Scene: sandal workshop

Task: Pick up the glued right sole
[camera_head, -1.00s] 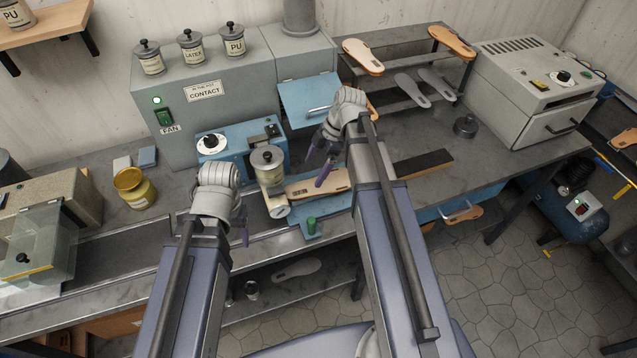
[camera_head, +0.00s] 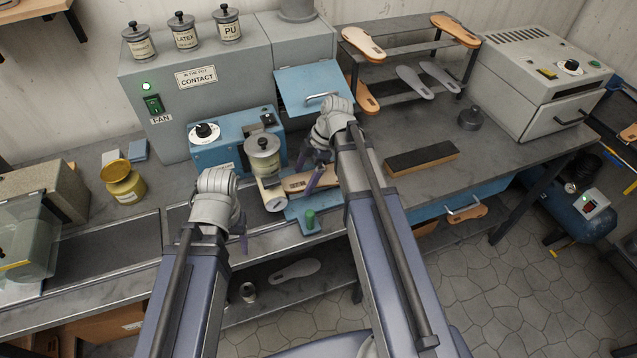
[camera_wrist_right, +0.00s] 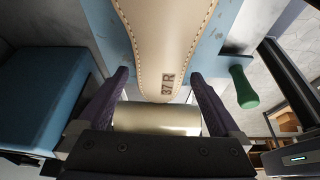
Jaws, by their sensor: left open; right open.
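The right sole (camera_wrist_right: 165,45), tan with a stitched edge and marked "37 R", lies on the blue gluing machine's bed. In the head view the sole (camera_head: 298,182) is partly hidden by my right gripper (camera_head: 316,170). In the right wrist view my right gripper (camera_wrist_right: 158,88) is open, its purple fingers on either side of the sole's marked end, with a pale roller (camera_wrist_right: 157,118) between them. Whether the fingers touch the sole cannot be told. My left gripper (camera_head: 241,232) is open and empty, over the bench's front edge left of the machine.
The glue pot (camera_head: 262,160) stands on the blue machine, close left of my right gripper. A dark block (camera_head: 421,158) lies on the bench to the right. A rack (camera_head: 400,50) holds other soles behind.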

